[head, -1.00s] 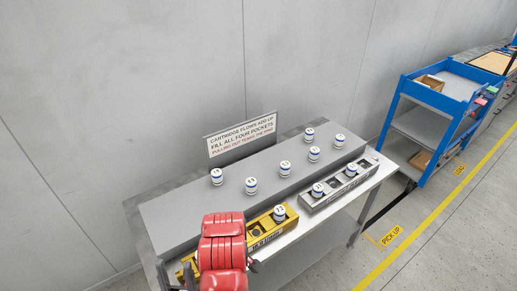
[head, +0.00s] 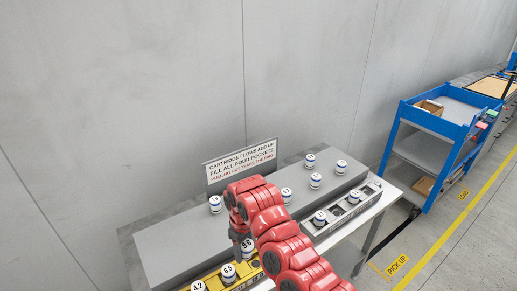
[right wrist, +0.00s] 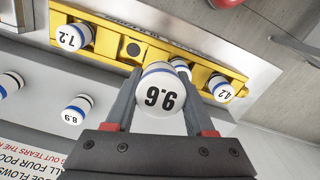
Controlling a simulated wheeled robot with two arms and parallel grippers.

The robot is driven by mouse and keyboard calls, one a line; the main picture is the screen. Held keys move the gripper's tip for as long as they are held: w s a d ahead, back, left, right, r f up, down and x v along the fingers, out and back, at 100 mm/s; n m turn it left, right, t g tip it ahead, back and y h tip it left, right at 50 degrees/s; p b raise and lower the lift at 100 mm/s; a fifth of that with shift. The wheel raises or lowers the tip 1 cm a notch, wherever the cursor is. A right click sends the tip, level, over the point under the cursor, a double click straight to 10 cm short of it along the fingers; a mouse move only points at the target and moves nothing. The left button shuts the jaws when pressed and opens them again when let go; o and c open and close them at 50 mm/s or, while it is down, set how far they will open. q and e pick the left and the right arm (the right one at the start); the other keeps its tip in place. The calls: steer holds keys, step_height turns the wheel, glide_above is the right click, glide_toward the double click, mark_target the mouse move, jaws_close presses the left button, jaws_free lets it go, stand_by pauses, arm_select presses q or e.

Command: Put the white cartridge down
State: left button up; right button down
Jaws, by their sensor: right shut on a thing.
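My right gripper (right wrist: 161,112) is shut on a white cartridge (right wrist: 160,97) with black digits that read 9.6. In the head view the held cartridge (head: 247,246) is just below my right gripper (head: 243,234), over or beside the yellow block (head: 206,282). In the right wrist view the yellow block (right wrist: 112,40) has an empty pocket beside the held cartridge. A cartridge sits at each end of it, and another cartridge (right wrist: 180,65) is partly hidden behind the held one. Whether the held cartridge touches the block cannot be told. My left gripper is out of view.
More white cartridges (head: 286,195) stand on the grey platform (head: 175,240). A grey block (head: 335,222) at the right holds cartridges and has open pockets. A sign (head: 240,163) stands behind. A blue cart (head: 400,150) is farther right. My arm hides the middle of the bench.

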steer(key=w+d+r+m+b, duration=0.1)
steer(key=w+d+r+m, duration=0.1)
steer(key=w+d+r, duration=0.4)
steer(key=w+d+r+m+b, duration=0.1)
steer(key=d+r+m+b, duration=0.2)
steer(key=d+m, duration=0.5)
steer(key=d+r, duration=0.1)
steer(key=d, duration=0.6)
steer(key=shift+w, duration=0.15)
steer(key=shift+a+f, duration=0.1)
stand_by(0.5)
